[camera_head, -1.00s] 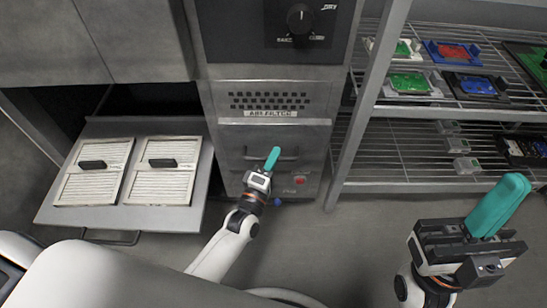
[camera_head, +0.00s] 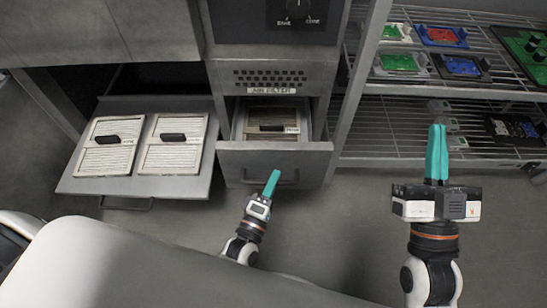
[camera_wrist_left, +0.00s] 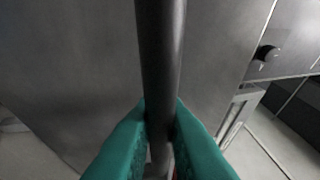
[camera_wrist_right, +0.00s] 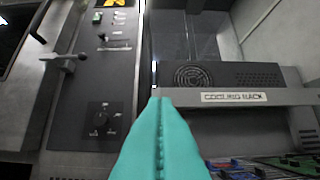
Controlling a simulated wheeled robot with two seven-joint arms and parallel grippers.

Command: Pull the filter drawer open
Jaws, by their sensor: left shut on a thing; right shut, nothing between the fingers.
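The filter drawer (camera_head: 232,157) stands pulled out of the grey cabinet below the "AIR FILTER" label (camera_head: 271,91). A filter (camera_head: 262,121) with a dark handle lies inside it. My left gripper (camera_head: 272,180) is at the drawer's front, shut on the bar handle (camera_head: 288,182). In the left wrist view the teal fingers (camera_wrist_left: 160,125) close around the dark bar (camera_wrist_left: 160,45). My right gripper (camera_head: 437,150) is shut and empty, raised in front of the shelves on the right. Its closed teal fingers (camera_wrist_right: 160,120) also show in the right wrist view.
A pulled-out tray (camera_head: 75,183) at left holds two white filters (camera_head: 108,146) with black handles. A wire rack (camera_head: 385,135) at right holds green, red and blue parts. A "COOLING RACK" label (camera_wrist_right: 234,97) shows in the right wrist view. Floor between my arms is clear.

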